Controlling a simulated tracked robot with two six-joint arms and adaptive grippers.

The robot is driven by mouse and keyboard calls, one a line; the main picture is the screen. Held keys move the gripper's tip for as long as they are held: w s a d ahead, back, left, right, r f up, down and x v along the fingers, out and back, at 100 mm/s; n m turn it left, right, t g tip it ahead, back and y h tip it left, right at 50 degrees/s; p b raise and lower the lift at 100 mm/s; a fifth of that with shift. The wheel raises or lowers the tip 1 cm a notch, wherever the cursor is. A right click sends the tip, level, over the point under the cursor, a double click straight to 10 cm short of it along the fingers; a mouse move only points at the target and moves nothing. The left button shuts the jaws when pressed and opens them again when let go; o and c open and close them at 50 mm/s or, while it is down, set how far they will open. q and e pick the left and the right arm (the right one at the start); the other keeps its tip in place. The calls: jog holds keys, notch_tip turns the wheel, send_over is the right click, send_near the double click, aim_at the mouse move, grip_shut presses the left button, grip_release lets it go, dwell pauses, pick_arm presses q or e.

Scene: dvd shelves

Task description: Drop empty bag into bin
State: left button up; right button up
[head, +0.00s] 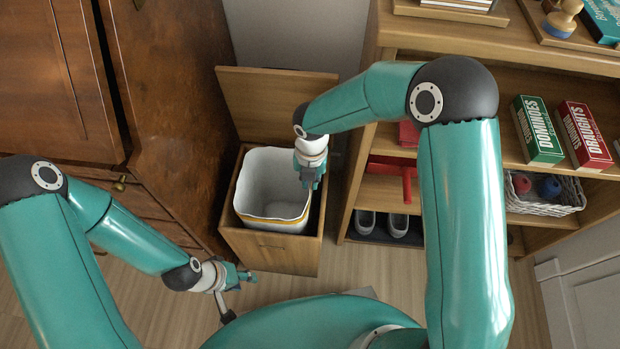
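The bin (270,248) is a wooden box on the floor in the head view. Its lid (272,100) is raised at the back. A white liner or inner bucket (268,178) with a yellowish band low at the front sits inside it. My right gripper (311,184) points down over the right side of the bin opening. Its fingers look close together, and I see no bag in them. I cannot make out a separate empty bag.
A brown wooden cabinet (175,110) stands close on the left. Bare floor (365,265) shows right of the bin.

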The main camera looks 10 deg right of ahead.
jog(key=o, duration=0.3)
